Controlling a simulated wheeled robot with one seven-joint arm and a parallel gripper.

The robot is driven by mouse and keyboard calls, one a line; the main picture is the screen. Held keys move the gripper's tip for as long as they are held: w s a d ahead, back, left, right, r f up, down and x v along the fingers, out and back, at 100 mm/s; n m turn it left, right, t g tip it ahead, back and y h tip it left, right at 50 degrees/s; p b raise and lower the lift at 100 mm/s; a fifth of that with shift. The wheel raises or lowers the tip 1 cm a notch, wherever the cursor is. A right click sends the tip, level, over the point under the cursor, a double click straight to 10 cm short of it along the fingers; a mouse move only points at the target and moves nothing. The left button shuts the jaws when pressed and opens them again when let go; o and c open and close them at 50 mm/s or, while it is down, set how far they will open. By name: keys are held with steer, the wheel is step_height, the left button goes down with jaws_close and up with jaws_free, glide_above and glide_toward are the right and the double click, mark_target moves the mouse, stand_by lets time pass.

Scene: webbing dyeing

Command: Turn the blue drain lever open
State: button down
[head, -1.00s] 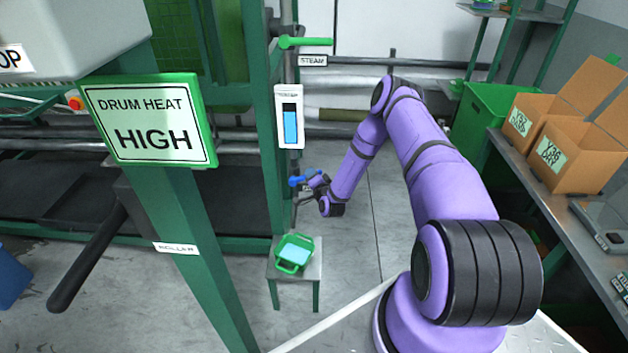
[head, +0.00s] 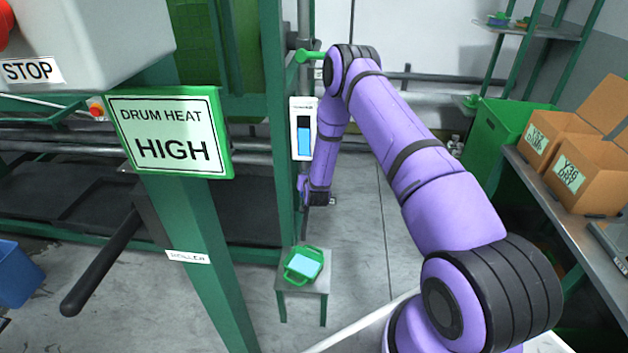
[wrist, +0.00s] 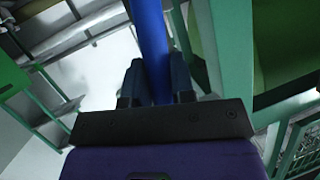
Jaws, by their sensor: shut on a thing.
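The blue drain lever (wrist: 148,30) runs up between the two dark fingers of my gripper (wrist: 154,82) in the wrist view. The fingers sit on either side of it, shut on it. In the head view my wrist hangs close beside the green post, above and slightly right of the small stool. The lever and the fingertips cannot be made out clearly there, hidden by my wrist, so the lever's exact angle cannot be told.
A small stool (head: 312,286) carries a green container (head: 304,265) below my wrist. A level gauge (head: 304,129) and green steam lever (head: 310,56) are close to my arm. Boxes (head: 587,175) stand on a right-hand bench. Floor between is clear.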

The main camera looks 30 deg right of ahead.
steer(key=shift+w+a+r+n+g+h, duration=0.1)
steer(key=shift+w+a+n+g+h, duration=0.3)
steer(key=shift+a+n, duration=0.3)
steer(key=shift+w, duration=0.1)
steer(key=c, duration=1)
jaws_free()
steer(key=shift+a, duration=0.1)
steer(key=v, duration=1)
steer(key=shift+s+r, duration=0.15)
steer(key=shift+s, duration=0.15)
